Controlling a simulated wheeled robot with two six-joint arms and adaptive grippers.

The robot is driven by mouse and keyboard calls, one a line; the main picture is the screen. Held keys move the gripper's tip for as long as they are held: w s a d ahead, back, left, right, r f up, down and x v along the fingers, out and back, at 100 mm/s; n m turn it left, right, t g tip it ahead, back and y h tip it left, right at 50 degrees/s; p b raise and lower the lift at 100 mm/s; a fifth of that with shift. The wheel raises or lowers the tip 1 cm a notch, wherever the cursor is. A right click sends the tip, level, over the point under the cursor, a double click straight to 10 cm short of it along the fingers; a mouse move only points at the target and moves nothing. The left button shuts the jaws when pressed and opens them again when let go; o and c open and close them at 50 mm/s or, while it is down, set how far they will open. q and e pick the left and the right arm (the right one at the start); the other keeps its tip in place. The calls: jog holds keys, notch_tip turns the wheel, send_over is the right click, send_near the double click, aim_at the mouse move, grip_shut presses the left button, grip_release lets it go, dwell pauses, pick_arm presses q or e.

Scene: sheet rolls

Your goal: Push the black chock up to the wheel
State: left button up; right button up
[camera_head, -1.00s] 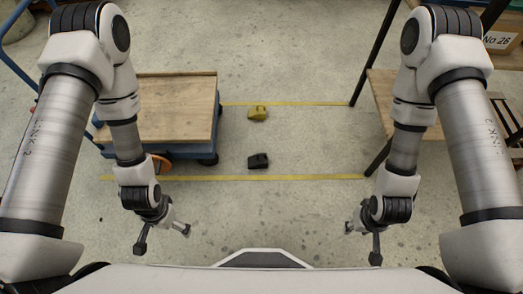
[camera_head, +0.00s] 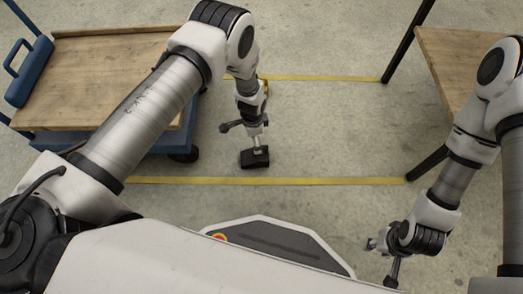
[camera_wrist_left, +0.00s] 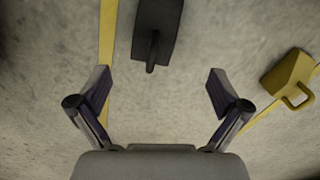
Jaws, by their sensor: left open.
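The black chock (camera_head: 255,158) lies on the floor right of the blue cart, apart from the cart's dark wheel (camera_head: 185,155). My left gripper (camera_head: 246,137) is open above the chock, in front of part of it. In the left wrist view the chock (camera_wrist_left: 146,28) and its handle lie ahead of the open fingers (camera_wrist_left: 160,88), with nothing between the fingertips. I cannot tell whether a finger touches it. My right gripper (camera_head: 381,263) is open and empty at the lower right, far from the chock.
A yellow chock (camera_wrist_left: 285,72) lies to the right in the left wrist view; my left arm mostly hides it in the head view. Yellow floor lines (camera_head: 320,181) run across. A wooden table (camera_head: 455,60) stands at right.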

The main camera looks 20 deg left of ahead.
aim_at(254, 155)
pick_arm(q)
jog(key=f, duration=0.1)
jog(key=f+b, duration=0.1)
jog(key=f, duration=0.1)
jog(key=shift+s+d, duration=0.1)
jog(key=shift+s, duration=0.25)
notch_tip(254, 155, down, 8)
jog(key=b, duration=0.4)
jog(key=shift+r, duration=0.35)
pick_arm(e)
notch_tip(254, 155, down, 7)
